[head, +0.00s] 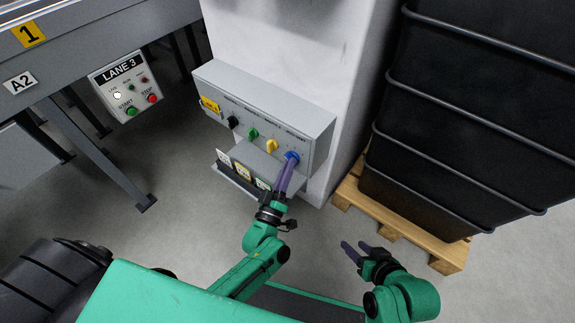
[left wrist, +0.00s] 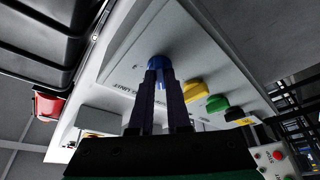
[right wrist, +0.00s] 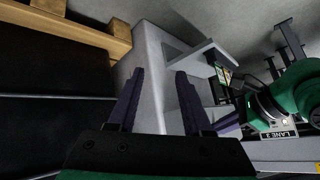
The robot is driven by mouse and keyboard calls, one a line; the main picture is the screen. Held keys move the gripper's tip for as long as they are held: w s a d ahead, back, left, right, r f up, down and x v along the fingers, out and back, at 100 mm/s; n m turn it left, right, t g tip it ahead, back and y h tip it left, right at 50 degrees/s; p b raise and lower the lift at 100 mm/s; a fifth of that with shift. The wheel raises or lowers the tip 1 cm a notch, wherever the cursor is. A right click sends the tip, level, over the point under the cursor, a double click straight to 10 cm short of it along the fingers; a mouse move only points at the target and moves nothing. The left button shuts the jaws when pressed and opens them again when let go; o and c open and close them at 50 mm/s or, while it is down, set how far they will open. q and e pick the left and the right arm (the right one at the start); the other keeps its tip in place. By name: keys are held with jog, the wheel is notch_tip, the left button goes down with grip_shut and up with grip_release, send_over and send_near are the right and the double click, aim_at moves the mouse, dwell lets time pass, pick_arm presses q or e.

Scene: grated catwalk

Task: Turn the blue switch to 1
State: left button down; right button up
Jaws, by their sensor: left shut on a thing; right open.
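The blue switch (head: 292,156) is the rightmost knob on the grey control box (head: 240,98) in the head view. My left gripper (head: 288,170) is shut on the blue switch, its fingers reaching up to it from below. In the left wrist view the blue switch (left wrist: 158,63) sits between the fingertips, which partly cover it. The switch's pointer and scale marks are too small or hidden to read. My right gripper (head: 354,250) is open and empty, low and to the right of the box. Its spread fingers show in the right wrist view (right wrist: 160,85).
Yellow (head: 271,146), green (head: 252,134) and black (head: 233,122) knobs sit left of the blue one. A shelf with cards (head: 242,171) juts out below. Black crates (head: 450,130) on a wooden pallet (head: 400,229) stand right. A LANE 3 panel (head: 125,86) hangs left.

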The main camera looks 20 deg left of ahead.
pick_arm(q)
jog(key=shift+f, duration=0.1)
jog(key=c, duration=0.9)
grip_release()
jog(key=p+v, duration=0.1)
jog(key=v, duration=1.3)
jog(key=shift+s, duration=0.35)
pick_arm(e)
jog(key=shift+s+d+r+g+h, duration=0.25)
jog(key=shift+d+r+g, duration=0.1)
jog(key=shift+d, duration=0.25)
jog(key=shift+s+d+r+g+h, duration=0.25)
jog(key=shift+d+r+g, duration=0.1)
jog(key=shift+d, duration=0.25)
